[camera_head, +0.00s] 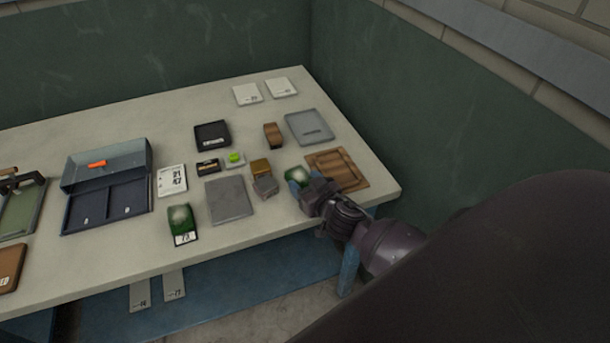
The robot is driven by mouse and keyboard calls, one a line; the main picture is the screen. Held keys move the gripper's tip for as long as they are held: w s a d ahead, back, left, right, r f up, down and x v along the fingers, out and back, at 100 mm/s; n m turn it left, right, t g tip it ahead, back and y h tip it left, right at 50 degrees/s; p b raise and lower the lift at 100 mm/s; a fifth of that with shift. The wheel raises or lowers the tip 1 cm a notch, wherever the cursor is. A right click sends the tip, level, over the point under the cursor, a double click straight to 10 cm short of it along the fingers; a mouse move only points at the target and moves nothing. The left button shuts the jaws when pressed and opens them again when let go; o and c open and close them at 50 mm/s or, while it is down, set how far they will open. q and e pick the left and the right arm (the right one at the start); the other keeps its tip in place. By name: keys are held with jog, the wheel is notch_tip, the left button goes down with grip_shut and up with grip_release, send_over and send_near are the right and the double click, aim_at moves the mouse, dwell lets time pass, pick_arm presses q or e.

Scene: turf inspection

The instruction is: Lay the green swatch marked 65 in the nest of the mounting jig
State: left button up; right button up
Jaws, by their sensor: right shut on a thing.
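My left gripper is not in view.
The pale table (250,227) holds a grey plate (229,199), a grey tray (309,127), small blocks (264,178), a black box (212,134), a white number card (171,180) and an open dark case (107,204). Green walls stand behind and right. The table's front edge is near my gripper.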

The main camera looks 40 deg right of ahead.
jog(key=shift+w+f, duration=0.1)
jog(key=shift+s, duration=0.2)
jog(key=shift+f, duration=0.2)
jog(key=o, duration=0.9)
jog(key=shift+r, duration=0.1)
